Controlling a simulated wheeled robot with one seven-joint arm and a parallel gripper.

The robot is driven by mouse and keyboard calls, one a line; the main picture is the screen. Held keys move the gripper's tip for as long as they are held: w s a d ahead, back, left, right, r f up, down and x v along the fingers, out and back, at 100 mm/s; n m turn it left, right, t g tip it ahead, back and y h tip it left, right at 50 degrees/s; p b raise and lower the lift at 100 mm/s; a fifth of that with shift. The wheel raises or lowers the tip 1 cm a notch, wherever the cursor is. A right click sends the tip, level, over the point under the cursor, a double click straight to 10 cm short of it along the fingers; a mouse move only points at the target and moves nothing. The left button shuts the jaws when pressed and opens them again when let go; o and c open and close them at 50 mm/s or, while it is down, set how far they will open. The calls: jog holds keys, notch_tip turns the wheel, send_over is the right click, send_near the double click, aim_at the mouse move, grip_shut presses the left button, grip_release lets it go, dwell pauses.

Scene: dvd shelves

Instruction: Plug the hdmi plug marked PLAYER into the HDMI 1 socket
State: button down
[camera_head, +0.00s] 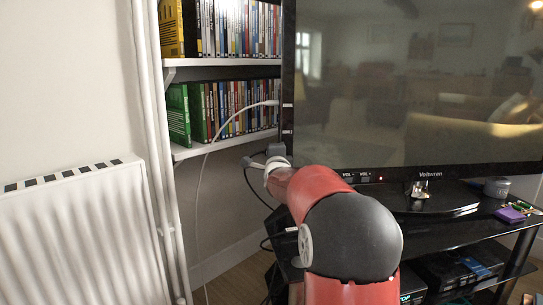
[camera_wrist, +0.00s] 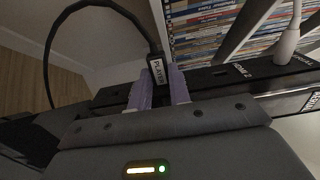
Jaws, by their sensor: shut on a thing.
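The plug marked PLAYER (camera_wrist: 158,70) is black with a white label, and a black cable (camera_wrist: 80,9) loops from it to the left. My gripper (camera_wrist: 161,86) is shut on it between two purple fingertips. In the wrist view the television's dark edge (camera_wrist: 215,79) runs behind the fingers, with small dark sockets to their right. One label there seems to read HDMI 2. The HDMI 1 socket cannot be made out, and whether the plug touches the edge is not clear. In the head view my gripper (camera_head: 272,157) is at the television's (camera_head: 420,90) left edge, partly hidden by my arm.
A white plug (camera_wrist: 289,42) sits in the socket edge right of my fingers; its white cable (camera_head: 199,185) hangs down in the head view. DVD shelves (camera_head: 222,61) stand behind, with a radiator (camera_head: 75,235) at left. A black glass stand (camera_head: 470,226) is below the television.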

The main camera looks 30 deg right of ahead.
jog(key=c, duration=1.2)
grip_release()
jog(key=shift+d, duration=0.15)
jog(key=shift+c, duration=0.2)
jog(key=v, duration=0.8)
